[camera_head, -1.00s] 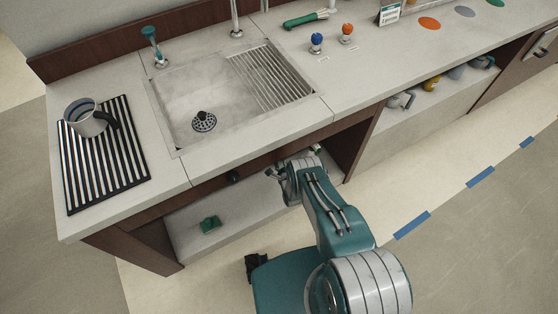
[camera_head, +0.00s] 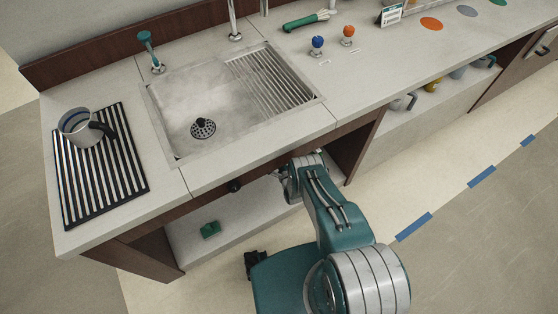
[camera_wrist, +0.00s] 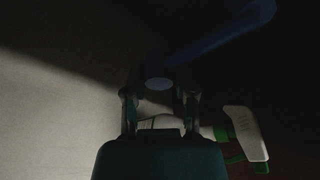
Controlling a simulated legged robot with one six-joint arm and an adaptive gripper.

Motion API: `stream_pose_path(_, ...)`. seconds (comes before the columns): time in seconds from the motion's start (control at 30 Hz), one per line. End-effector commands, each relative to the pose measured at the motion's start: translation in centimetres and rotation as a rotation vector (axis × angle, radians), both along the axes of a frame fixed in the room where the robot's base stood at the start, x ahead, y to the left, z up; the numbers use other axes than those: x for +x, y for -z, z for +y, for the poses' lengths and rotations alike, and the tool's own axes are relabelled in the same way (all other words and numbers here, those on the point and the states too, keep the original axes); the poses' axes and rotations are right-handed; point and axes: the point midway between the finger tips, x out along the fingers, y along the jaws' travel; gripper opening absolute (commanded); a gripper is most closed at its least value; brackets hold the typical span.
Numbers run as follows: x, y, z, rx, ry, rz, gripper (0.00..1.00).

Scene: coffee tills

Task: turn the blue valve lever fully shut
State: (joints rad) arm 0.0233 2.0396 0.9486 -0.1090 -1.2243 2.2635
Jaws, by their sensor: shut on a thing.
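The blue valve lever (camera_wrist: 222,36) shows in the wrist view as a dark blue curved bar from the upper right to the middle. Its near end, with a pale oval face, lies between the fingers of my gripper (camera_wrist: 160,96). My gripper is shut on that end. The valve body and the lever's far end are lost in deep shadow, so how far it is turned cannot be told. In the head view my gripper is under the counter by the sink, hidden by the counter edge and my own arm, and the lever is not visible.
A white-and-green spray bottle (camera_wrist: 241,132) is close to my gripper's right. The counter (camera_head: 250,150) overhangs my arm. A green item (camera_head: 210,230) lies on the lower shelf (camera_head: 190,247). A striped mat (camera_head: 70,205) bears a mug (camera_head: 78,127).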

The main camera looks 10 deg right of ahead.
Motion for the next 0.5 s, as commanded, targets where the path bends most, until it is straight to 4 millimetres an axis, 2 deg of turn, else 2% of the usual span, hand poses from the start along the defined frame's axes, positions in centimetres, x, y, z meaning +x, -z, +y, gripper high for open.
stream_pose_path(0.2,0.5,-0.4,-1.3,0.0,0.005,-0.005,0.07)
stream_pose_path(0.5,0.6,-0.5,-1.5,0.001,0.006,-0.008,0.07)
